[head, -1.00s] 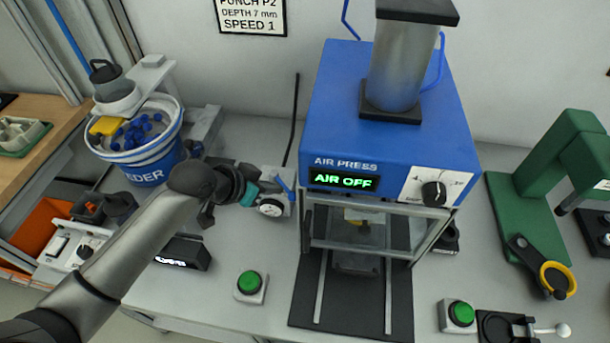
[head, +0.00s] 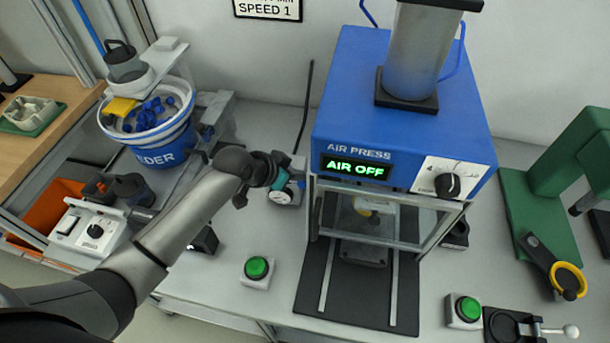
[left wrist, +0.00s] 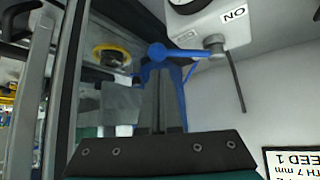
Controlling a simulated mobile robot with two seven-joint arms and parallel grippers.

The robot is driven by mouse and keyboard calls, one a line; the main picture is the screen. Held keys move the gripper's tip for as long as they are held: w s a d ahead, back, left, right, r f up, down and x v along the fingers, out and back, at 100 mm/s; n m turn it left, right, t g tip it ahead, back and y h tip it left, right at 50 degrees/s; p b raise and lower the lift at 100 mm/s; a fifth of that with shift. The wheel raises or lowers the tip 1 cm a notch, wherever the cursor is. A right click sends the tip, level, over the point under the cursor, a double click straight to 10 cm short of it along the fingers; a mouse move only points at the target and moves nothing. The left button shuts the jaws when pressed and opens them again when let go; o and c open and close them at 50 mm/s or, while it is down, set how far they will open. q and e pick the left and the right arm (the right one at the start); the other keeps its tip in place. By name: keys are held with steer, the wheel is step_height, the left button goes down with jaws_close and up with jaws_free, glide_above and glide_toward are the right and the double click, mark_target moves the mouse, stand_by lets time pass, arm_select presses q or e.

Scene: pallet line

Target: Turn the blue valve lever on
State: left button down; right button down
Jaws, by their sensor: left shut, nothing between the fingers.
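The blue valve lever (left wrist: 185,53) shows in the left wrist view, with a round end near the middle and its pivot on a grey stem at the right. The white valve unit (left wrist: 212,25) behind it carries an "ON" label. My left gripper (left wrist: 160,118) is shut and empty, just below the lever's round end; I cannot tell whether they touch. In the head view my left gripper (head: 286,180) is at the valve unit left of the air press (head: 400,120) and hides most of the lever. The press display (head: 354,168) reads "AIR OFF". My right gripper is not in view.
The blue-striped feeder bucket (head: 165,155) stands at the left. A green button (head: 257,268) is in front of the valve, and another green button (head: 467,309) is at the front right. A green press (head: 545,200) is at the far right.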

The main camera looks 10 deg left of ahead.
arm_select(q)
steer(key=shift+x, duration=1.7)
steer(key=shift+b, duration=0.35)
steer(key=shift+s+a+m+h, duration=0.1)
steer(key=shift+s+m+h, duration=0.05)
steer(key=shift+m+h, duration=0.2)
